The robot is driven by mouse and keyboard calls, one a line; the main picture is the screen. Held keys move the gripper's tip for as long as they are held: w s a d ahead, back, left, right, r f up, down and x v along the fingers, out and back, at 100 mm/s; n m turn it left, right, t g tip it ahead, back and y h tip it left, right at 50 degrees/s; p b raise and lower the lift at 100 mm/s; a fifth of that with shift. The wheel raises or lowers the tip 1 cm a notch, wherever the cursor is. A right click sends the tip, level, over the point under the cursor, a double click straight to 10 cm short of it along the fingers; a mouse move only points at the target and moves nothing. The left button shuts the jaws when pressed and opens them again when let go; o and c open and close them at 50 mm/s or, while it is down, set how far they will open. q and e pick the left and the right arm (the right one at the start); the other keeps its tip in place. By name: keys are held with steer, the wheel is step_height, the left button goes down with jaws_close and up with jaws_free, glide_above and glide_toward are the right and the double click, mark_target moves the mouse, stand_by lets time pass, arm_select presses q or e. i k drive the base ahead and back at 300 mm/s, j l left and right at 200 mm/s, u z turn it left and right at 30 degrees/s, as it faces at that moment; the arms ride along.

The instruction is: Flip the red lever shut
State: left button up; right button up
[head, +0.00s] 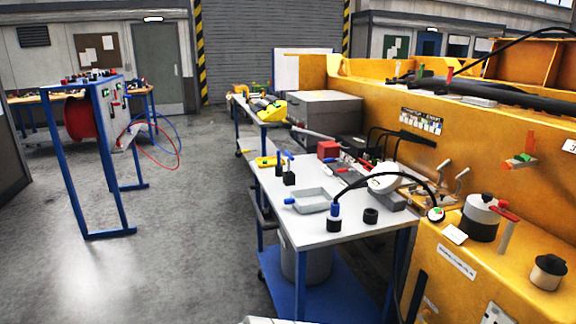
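A second handle, orange-red with a green part (523,152), is fixed to the yellow machine wall higher up. I cannot tell which of the two the task names, nor whether either is open or shut. Neither of my grippers shows in the head view.
A workbench (340,226) with blue legs carries a grey tray (312,200), a red block (327,149) and a black cable. The yellow machine (465,150) borders it at the right. A blue-framed stand (90,160) is at the left. The floor between is clear.

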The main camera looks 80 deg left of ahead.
mark_target(343, 170)
steer(key=j+u, duration=0.25)
steer(key=u, duration=0.25)
steer(key=i+j+u, duration=0.15)
steer(key=u, duration=0.3)
steer(key=i+j+u, duration=0.15)
steer(key=u, duration=0.35)
steer(key=i+j+u, duration=0.1)
steer(key=u, duration=0.35)
steer(key=i+u, duration=0.5)
steer(key=i, duration=0.65)
steer(key=k+l+z, duration=0.1)
steer(key=z, duration=0.5)
steer(key=k, duration=0.05)
